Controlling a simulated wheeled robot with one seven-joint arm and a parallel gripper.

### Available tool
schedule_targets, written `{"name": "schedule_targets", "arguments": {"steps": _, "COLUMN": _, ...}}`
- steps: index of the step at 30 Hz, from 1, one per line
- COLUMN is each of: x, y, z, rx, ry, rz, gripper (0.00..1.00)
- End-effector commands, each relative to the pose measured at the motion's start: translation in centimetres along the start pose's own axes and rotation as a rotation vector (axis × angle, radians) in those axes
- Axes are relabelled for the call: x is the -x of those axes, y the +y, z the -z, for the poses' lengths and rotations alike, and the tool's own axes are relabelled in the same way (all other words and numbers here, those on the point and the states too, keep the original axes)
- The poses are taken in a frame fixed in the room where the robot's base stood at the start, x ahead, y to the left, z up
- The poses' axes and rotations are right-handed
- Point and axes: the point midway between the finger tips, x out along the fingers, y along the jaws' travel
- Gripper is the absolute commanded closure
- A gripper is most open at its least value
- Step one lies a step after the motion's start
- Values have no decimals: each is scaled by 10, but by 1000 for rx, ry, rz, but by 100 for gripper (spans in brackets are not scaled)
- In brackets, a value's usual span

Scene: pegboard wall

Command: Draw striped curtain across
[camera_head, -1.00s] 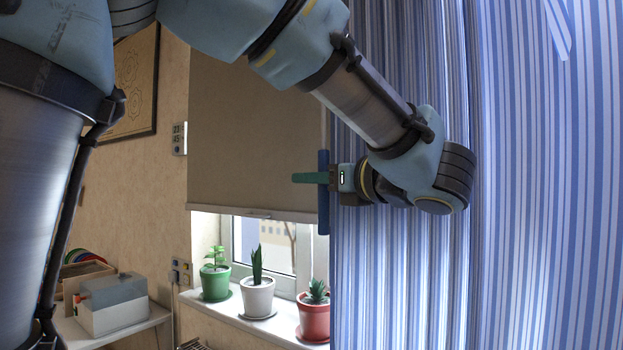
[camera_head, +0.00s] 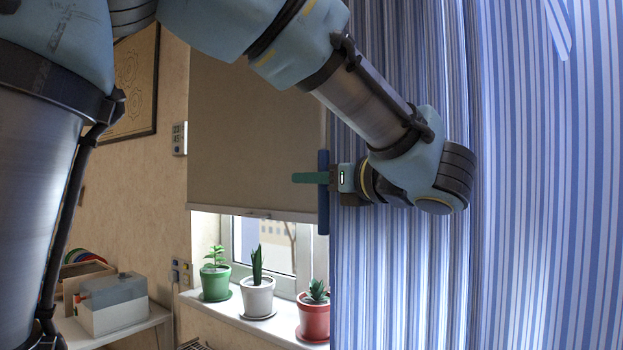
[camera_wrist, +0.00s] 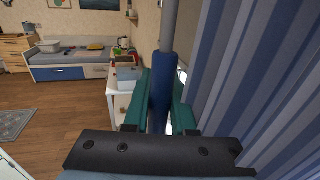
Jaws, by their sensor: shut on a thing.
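The blue-and-white striped curtain (camera_head: 560,200) hangs in folds over the right half of the head view. It also shows at the right of the wrist view (camera_wrist: 262,75). Its left edge lies at about the middle of the head view. A blue upright handle (camera_head: 323,215) stands along that edge, on a grey rod in the wrist view. My gripper (camera_head: 312,178) has green fingers and is shut on the blue handle (camera_wrist: 161,85), one finger on each side of it. The handle's lower end is hidden behind my gripper in the wrist view.
A beige roller blind (camera_head: 255,120) covers the upper window left of the curtain. Potted plants, green (camera_head: 215,283), white (camera_head: 257,297) and red (camera_head: 314,318), stand on the sill below. A grey-lidded box (camera_head: 112,305) sits on a shelf at lower left.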

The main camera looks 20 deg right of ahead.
Motion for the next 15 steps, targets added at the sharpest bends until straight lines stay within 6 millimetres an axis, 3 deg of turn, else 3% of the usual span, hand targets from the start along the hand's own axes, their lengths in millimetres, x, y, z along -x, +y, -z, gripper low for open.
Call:
{"name": "schedule_targets", "arguments": {"steps": 8, "x": -3, "y": 1, "z": 2, "rx": 2, "ry": 0, "rz": 0, "gripper": 100}}
{"name": "schedule_targets", "arguments": {"steps": 15, "x": -24, "y": 8, "z": 8, "rx": 7, "ry": 0, "rz": -4, "gripper": 100}}
